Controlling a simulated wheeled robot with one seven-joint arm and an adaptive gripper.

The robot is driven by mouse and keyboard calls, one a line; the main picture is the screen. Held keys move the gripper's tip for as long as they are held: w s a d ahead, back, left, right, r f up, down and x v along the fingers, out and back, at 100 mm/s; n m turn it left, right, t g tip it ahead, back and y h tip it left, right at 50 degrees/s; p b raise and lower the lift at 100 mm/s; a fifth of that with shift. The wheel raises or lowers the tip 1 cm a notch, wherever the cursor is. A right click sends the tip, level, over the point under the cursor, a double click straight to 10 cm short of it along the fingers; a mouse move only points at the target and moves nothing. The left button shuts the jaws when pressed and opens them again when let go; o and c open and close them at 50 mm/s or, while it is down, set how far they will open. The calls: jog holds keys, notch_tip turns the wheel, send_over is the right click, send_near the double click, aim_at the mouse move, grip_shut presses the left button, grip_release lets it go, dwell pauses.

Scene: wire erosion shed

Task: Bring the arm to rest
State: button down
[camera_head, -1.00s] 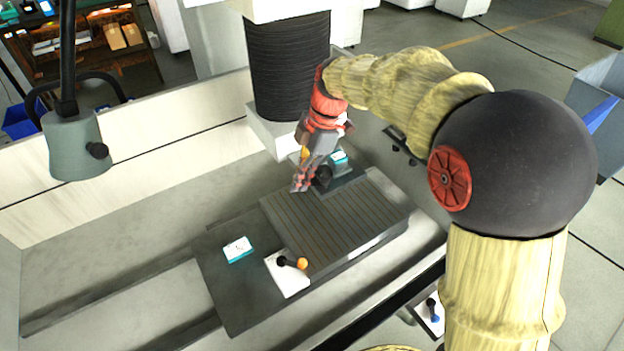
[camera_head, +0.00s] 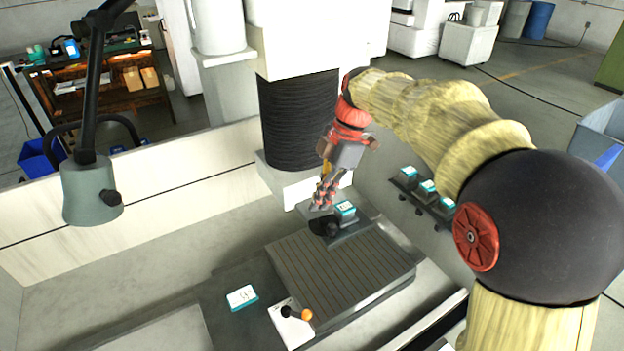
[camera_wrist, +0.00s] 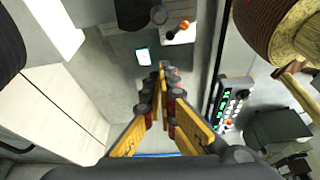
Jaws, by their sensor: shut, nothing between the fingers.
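My gripper (camera_head: 322,192) is shut and empty in the head view. It points down in front of the black ribbed column, above the back of the slotted machine table. In the wrist view my gripper (camera_wrist: 163,85) shows its fingers together, with nothing between them. My arm reaches in from the right, raised and bent. Near the fingertips in the head view are a black round part (camera_head: 325,226) and a small teal-and-white box (camera_head: 346,209) on a grey plate. I cannot tell exactly how far the fingertips are from them.
The slotted table (camera_head: 340,262) is bare. In front of it lie a teal-and-white card (camera_head: 242,298) and a white plate (camera_head: 289,327) with an orange-knobbed lever (camera_head: 304,314). A grey-green lamp (camera_head: 90,192) hangs at left. Several small boxes sit on a rail (camera_head: 437,206) at right.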

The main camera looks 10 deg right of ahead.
jog(key=s+d+f+m+t+h, duration=0.2)
jog(key=s+d+f+m, duration=0.25)
jog(key=m, duration=0.95)
jog(key=s+d+m+t+b, duration=0.2)
jog(key=s+m, duration=0.1)
jog(key=s, duration=0.7)
jog(key=s+d+m+t+h+b, duration=0.1)
jog(key=s+m, duration=0.3)
jog(key=s, duration=0.6)
jog(key=shift+s+d+f+t+h+b, duration=0.2)
jog(key=shift+d+t+h+b, duration=0.15)
jog(key=shift+d+t, duration=0.45)
jog(key=shift+a, duration=0.25)
